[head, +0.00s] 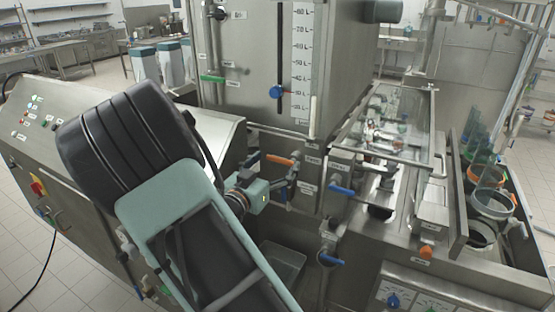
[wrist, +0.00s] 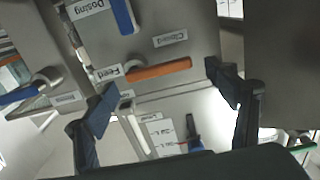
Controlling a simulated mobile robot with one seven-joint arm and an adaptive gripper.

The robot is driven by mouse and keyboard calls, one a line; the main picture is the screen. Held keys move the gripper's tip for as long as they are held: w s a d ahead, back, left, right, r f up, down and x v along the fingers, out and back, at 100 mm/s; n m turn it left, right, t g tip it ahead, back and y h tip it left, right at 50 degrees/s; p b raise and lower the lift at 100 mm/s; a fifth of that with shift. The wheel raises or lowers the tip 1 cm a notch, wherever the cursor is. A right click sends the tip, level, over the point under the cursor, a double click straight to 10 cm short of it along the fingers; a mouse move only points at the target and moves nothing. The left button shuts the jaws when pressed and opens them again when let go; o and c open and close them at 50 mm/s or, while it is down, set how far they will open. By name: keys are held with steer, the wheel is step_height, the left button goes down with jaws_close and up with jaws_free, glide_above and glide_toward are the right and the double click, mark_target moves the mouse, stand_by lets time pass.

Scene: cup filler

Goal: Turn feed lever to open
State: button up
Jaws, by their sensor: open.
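The feed lever is an orange handle (wrist: 158,70) beside a label reading "Feed" (wrist: 108,72) in the wrist view. It lies roughly across the picture, slightly tilted, with a "Closed" label (wrist: 170,40) above it. My gripper (wrist: 163,84) is open, with one dark finger on each side of the orange handle. The fingers look apart from the handle; how far the handle is in depth is hard to tell. In the head view the orange handle (head: 277,159) shows just above and beyond my gripper (head: 277,190), whose fingers are partly hidden.
A blue handle (wrist: 124,16) labelled "Dosing" is close above the feed lever, and another blue handle (wrist: 18,95) is at the left. In the head view, a steel tank (head: 262,50) stands behind the lever. A control panel (head: 40,120) is at the left and a conveyor with cups (head: 492,204) at the right.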

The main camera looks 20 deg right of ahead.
steer(key=shift+w+d, duration=0.45)
steer(key=shift+d, duration=0.1)
steer(key=c, duration=1.7)
